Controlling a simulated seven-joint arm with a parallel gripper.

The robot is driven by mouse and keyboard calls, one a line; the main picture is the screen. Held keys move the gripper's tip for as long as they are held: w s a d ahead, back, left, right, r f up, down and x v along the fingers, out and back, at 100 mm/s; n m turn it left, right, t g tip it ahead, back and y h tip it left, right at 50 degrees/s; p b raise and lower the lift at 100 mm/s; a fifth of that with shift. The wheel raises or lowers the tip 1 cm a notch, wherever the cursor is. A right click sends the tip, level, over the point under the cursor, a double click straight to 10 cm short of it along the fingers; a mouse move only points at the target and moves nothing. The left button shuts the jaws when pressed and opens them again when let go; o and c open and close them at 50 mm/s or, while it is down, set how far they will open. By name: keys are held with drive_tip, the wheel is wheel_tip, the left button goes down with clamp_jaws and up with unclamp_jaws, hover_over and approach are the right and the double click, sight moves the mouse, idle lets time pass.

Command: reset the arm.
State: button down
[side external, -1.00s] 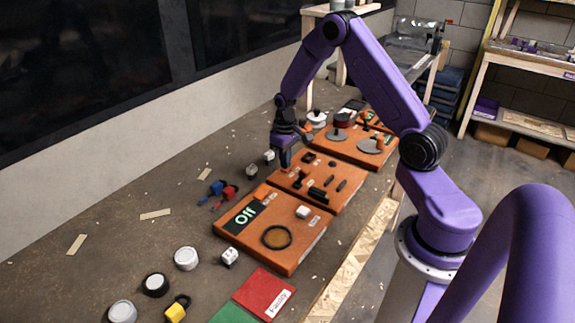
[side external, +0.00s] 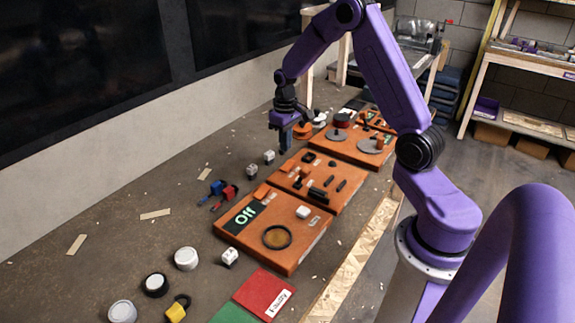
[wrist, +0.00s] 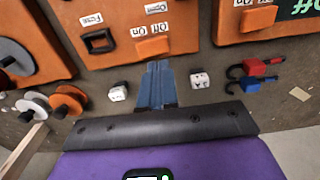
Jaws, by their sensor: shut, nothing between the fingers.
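My gripper (side external: 285,148) is in the air above the bench in the side view, near the far-left edge of the middle orange panel. Its blue-grey fingers point down and hold nothing. In the wrist view the two fingers (wrist: 155,66) lie together, shut and empty, with bench surface and a panel edge beyond them. The middle orange panel (side external: 318,203) carries black switches and sliders and lies below and to the right of the gripper.
A nearer orange panel (side external: 305,243) has an "Off" display and a round dial. A farther panel (side external: 340,152) carries discs. White dice (wrist: 200,79), red and blue clips (wrist: 262,68), white and black round pieces and a yellow padlock (side external: 177,309) lie on the bench. The wall side is largely clear.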

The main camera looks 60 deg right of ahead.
drive_tip(key=shift+r, duration=0.15)
drive_tip(key=shift+a, duration=0.1)
drive_tip(key=s+a+r+n, duration=0.3)
drive_tip(key=s+a+r, duration=0.15)
drive_tip(key=a, duration=0.45)
drive_tip(key=s+a+r+n, duration=0.3)
drive_tip(key=s+a, duration=0.3)
drive_tip(key=a, duration=0.3)
drive_tip(key=s+a+r+n, duration=0.1)
drive_tip(key=s+n, duration=0.2)
drive_tip(key=s, duration=0.7)
drive_tip(key=s+a+r+n, duration=0.2)
drive_tip(key=s+n, duration=0.1)
drive_tip(key=s, duration=0.7)
drive_tip(key=shift+s+a+r+n, duration=0.15)
drive_tip(key=shift+s+r+n, duration=0.1)
drive_tip(key=shift+s+n, duration=0.1)
